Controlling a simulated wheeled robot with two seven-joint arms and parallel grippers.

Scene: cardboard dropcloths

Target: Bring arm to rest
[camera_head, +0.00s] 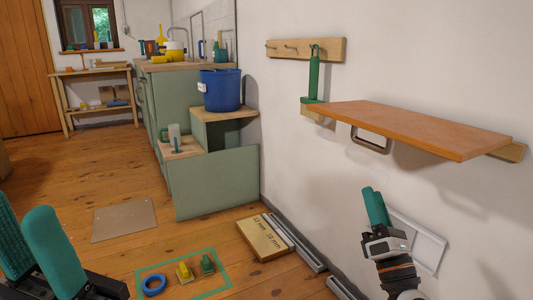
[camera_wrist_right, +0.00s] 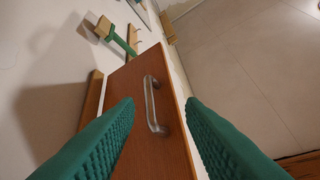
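My right gripper (camera_head: 374,206) points up beside the white wall, below the brown wooden shelf board (camera_head: 425,127). In the wrist view its two green ribbed fingers (camera_wrist_right: 160,104) are spread with nothing between them. A metal handle (camera_wrist_right: 151,106) on the board shows beyond the fingertips, apart from them; it also shows under the board in the head view (camera_head: 371,141). My left gripper (camera_head: 22,206) stands at the lower left of the head view, its two green fingers apart and nothing seen between them.
A green tool (camera_head: 314,75) hangs on a wooden peg rail (camera_head: 306,49) above the board. A blue bucket (camera_head: 220,90) stands on the green cabinet. The middle floor is largely clear.

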